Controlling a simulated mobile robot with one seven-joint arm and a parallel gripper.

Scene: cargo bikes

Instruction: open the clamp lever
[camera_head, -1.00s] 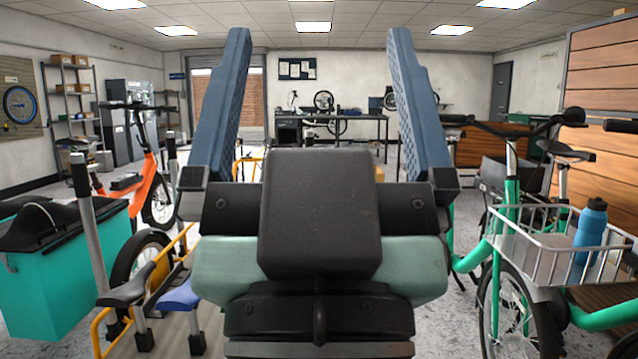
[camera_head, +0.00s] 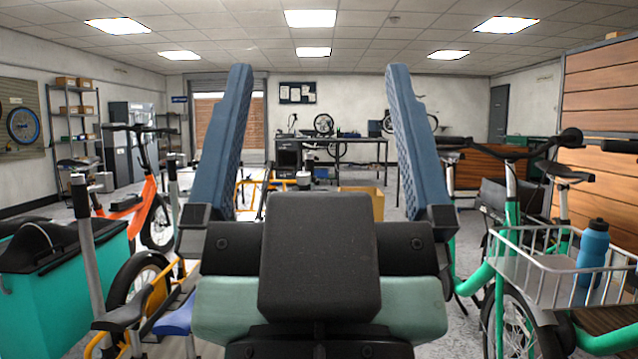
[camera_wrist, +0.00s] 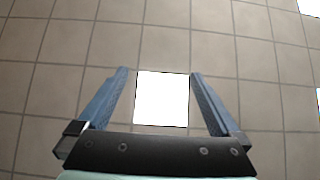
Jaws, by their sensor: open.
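My gripper (camera_head: 319,142) is in the middle of the head view, with its two blue fingers spread wide apart and pointing up. Nothing is between the fingers. In the wrist view the gripper (camera_wrist: 160,98) is also open, with only ceiling tiles and a light panel beyond it. I cannot make out a clamp lever in either view. An orange bike (camera_head: 150,195) stands at the left and a green cargo bike (camera_head: 478,285) at the right. Both are apart from the gripper.
A teal cargo box (camera_head: 65,300) is at the lower left. A wire basket (camera_head: 535,270) with a blue bottle (camera_head: 593,250) is at the right. A workbench (camera_head: 345,140) stands at the back, with a yellow box (camera_head: 365,200) nearer. Some floor shows between the bikes.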

